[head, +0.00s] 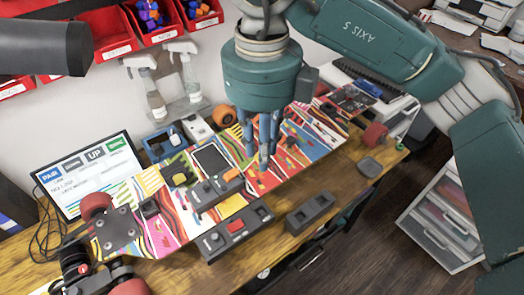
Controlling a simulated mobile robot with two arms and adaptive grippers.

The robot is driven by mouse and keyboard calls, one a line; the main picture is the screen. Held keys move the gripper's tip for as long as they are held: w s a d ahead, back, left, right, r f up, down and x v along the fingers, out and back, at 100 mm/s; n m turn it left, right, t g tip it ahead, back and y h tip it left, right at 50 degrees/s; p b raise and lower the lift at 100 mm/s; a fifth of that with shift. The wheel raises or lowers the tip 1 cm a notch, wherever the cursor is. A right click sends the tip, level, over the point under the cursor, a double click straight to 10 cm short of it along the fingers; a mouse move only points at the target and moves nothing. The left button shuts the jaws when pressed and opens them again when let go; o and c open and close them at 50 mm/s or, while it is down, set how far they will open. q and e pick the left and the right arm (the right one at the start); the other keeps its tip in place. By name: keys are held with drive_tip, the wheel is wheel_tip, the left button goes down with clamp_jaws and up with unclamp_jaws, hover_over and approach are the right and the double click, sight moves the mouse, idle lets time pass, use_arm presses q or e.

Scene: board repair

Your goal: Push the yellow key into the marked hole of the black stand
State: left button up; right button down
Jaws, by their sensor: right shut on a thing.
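My right gripper (264,165) comes down from the top with its blue-grey fingers over the colourful skateboard deck. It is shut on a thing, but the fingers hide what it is. I cannot clearly make out the yellow key. A small dark block with a yellow top (180,178) lies left of the phone-like slab. Several black stands show: one (203,198) with an orange piece (231,174) on it, one (212,243) with a red piece (236,226), and one (310,212) at the right. The marked hole is too small to tell.
A phone-like slab (211,160) lies on the deck (160,232), which has red wheels (96,205). A monitor (88,172) is at the left. Spray bottles (146,88) and red bins (108,32) are behind. A drawer unit (445,225) stands at the right.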

drive_tip(key=shift+w+f+p, duration=0.1)
drive_tip(key=shift+w+p, duration=0.05)
drive_tip(key=shift+p, duration=0.15)
drive_tip(key=shift+w+d+f+m+g+p, duration=0.35)
drive_tip(key=shift+d+f+m+p, duration=1.1)
drive_tip(key=shift+f, duration=2.65)
drive_tip(key=shift+w+d+f+m+g+p, duration=0.35)
drive_tip(key=shift+d+f+m+p, duration=1.1)
drive_tip(key=shift+f, duration=2.7)
drive_tip(key=shift+w+d+f+m+g+p, duration=0.2)
drive_tip(key=shift+w+d+f+m+p, duration=0.35)
drive_tip(key=shift+d+f, duration=2.6)
drive_tip(key=shift+s+a+f+m, duration=0.15)
drive_tip(key=shift+a+f+m, duration=0.1)
drive_tip(key=shift+a+f, duration=0.7)
drive_tip(key=shift+f+b, duration=0.9)
drive_tip(key=shift+f, duration=0.05)
drive_tip(key=c, duration=1.4)
unclamp_jaws()
drive_tip(key=shift+c, duration=0.2)
